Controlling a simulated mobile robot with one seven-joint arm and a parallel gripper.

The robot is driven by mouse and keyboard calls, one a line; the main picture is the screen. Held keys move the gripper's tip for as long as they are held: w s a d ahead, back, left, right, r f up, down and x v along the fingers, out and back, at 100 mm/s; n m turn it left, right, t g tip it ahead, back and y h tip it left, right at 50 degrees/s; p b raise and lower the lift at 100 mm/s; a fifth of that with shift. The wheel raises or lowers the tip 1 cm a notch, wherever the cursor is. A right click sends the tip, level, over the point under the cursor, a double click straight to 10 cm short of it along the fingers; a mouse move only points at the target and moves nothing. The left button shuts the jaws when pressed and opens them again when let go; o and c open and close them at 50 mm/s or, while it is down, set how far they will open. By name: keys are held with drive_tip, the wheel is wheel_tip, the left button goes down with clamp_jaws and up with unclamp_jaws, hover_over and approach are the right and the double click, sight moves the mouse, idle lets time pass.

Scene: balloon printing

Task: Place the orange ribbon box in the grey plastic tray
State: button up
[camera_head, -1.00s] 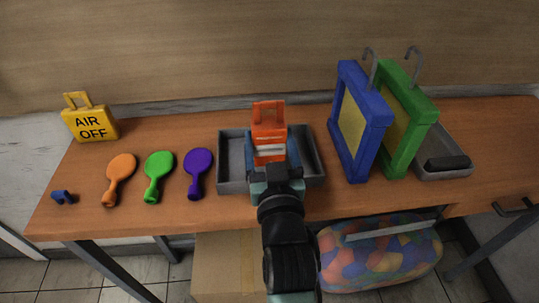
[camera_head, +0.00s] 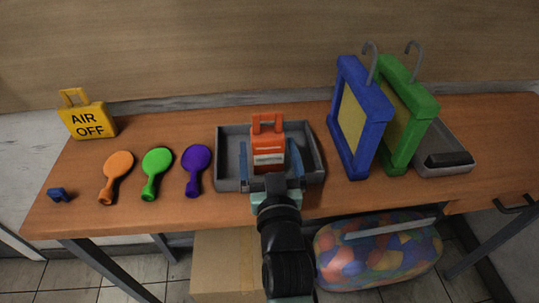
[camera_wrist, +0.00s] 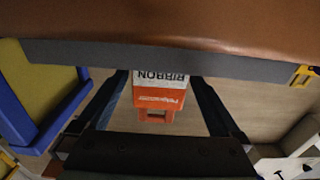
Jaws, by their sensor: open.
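The orange ribbon box (camera_head: 267,148) stands upright inside the grey plastic tray (camera_head: 229,176) in the head view. Its orange handle points up and its white label faces the front. In the wrist view the ribbon box (camera_wrist: 158,91) appears upside down, with the word RIBBON on its label. My gripper (camera_head: 272,168) is open, at the front of the box and over the tray's front part. Its blue fingers are spread to either side of the box, apart from it. In the wrist view my gripper's fingers (camera_wrist: 160,92) show a gap on both sides of the box.
A yellow AIR OFF sign (camera_head: 88,118) stands at the far left. Blue (camera_head: 360,125) and green (camera_head: 407,120) frames stand at the right, beside another grey tray (camera_head: 459,171).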

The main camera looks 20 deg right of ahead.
drive_tip(key=shift+r, duration=0.35)
drive_tip(key=v, duration=1.2)
drive_tip(key=shift+f+b, duration=0.25)
drive_tip(key=shift+b, duration=0.1)
drive_tip(key=shift+r, duration=0.1)
drive_tip(key=w+a+r+n+t+y, duration=0.1)
drive_tip(key=w+a+r+t, duration=0.2)
drive_tip(key=r, duration=0.7)
drive_tip(key=w+a+r+n+t+y, duration=0.1)
drive_tip(key=w+a+r+t, duration=0.15)
drive_tip(key=r, duration=0.85)
drive_tip(key=s+a+r+t+y, duration=0.1)
drive_tip(key=s+a+r+t, duration=0.1)
drive_tip(key=r, duration=0.8)
drive_tip(key=s+a+r+n+t+y, duration=0.1)
drive_tip(key=s+a+r, duration=0.3)
drive_tip(key=r, duration=0.7)
drive_tip(key=shift+s+a+t+y, duration=0.25)
drive_tip(key=shift+a+t+y, duration=0.25)
drive_tip(key=shift+a+t, duration=0.25)
